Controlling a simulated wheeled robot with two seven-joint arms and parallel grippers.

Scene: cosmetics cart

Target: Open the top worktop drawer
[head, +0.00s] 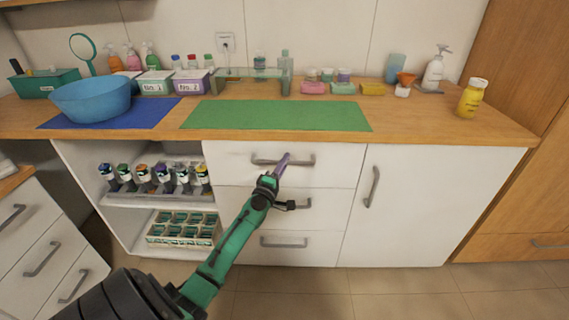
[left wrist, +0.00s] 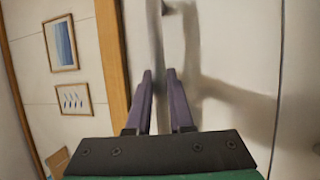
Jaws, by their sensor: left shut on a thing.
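The top worktop drawer (head: 225,163) is a white front under the wooden worktop, and it looks flush with the drawers below. Its grey bar handle (head: 303,162) runs level across it. My left gripper (head: 283,158) has purple fingers and is shut on this handle near its middle. In the left wrist view the two fingers (left wrist: 158,75) sit on either side of the handle (left wrist: 154,40), which runs upright there. The gripper hides part of the handle. My right gripper is in neither view.
A middle drawer (head: 325,210) and a bottom drawer (head: 325,250) lie below. A white cupboard door (head: 420,215) is at the right, open shelves (head: 160,207) at the left. A green mat (head: 275,116) lies bare on the worktop above. The floor in front is clear.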

